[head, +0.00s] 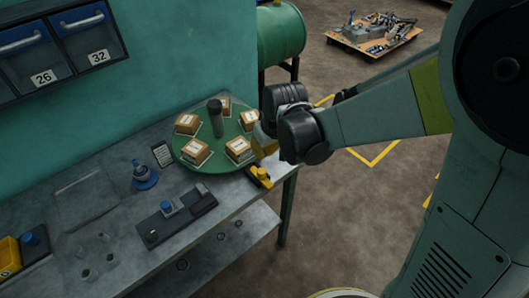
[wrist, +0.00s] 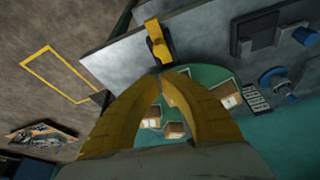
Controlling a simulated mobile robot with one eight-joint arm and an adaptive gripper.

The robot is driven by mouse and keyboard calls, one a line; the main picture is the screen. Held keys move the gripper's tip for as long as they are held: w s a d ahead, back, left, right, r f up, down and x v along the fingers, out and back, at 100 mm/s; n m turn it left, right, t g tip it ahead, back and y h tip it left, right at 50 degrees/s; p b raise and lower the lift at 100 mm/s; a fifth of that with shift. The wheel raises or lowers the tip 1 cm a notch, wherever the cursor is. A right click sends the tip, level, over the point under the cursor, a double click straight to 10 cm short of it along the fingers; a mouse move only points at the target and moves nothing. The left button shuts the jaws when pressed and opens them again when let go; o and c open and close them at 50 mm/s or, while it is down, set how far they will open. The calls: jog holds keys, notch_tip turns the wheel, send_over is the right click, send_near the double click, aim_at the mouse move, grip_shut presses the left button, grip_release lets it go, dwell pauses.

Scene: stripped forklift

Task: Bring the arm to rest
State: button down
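My gripper (wrist: 162,76) shows in the wrist view as two yellow-brown fingers whose tips come together, with only a narrow wedge of space between them lower down. Nothing is held between them. In the head view my arm reaches in from the right, and its dark wrist hides most of the gripper. The wrist is at the right edge of the round green turntable (head: 217,161). Several small cardboard boxes (head: 239,148) sit on the turntable around a dark central post (head: 215,118). I cannot tell the exact gap between the gripper and the turntable.
A yellow clamp-like part (head: 261,175) is at the bench's corner, near my wrist. The grey bench (head: 110,215) holds a blue-based device (head: 144,176) and a dark fixture (head: 176,217). A green drum (head: 281,34) stands behind. Open floor (head: 340,215) lies right of the bench.

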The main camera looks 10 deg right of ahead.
jog(key=shift+w+f, duration=0.1)
dwell(0.3)
jog(key=s+d+r+m+t+b, duration=0.2)
jog(key=s+d+b, duration=0.2)
jog(key=s+d, duration=0.2)
jog(key=s+d+r+m+t+h+b, duration=0.1)
jog(key=s+d+r+m+b, duration=0.1)
jog(key=s+d+b, duration=0.2)
jog(key=shift+s+d+r+m+t+b, duration=0.3)
jog(key=shift+s+d, duration=1.15)
jog(key=shift+s, duration=1.45)
jog(key=shift+f, duration=0.1)
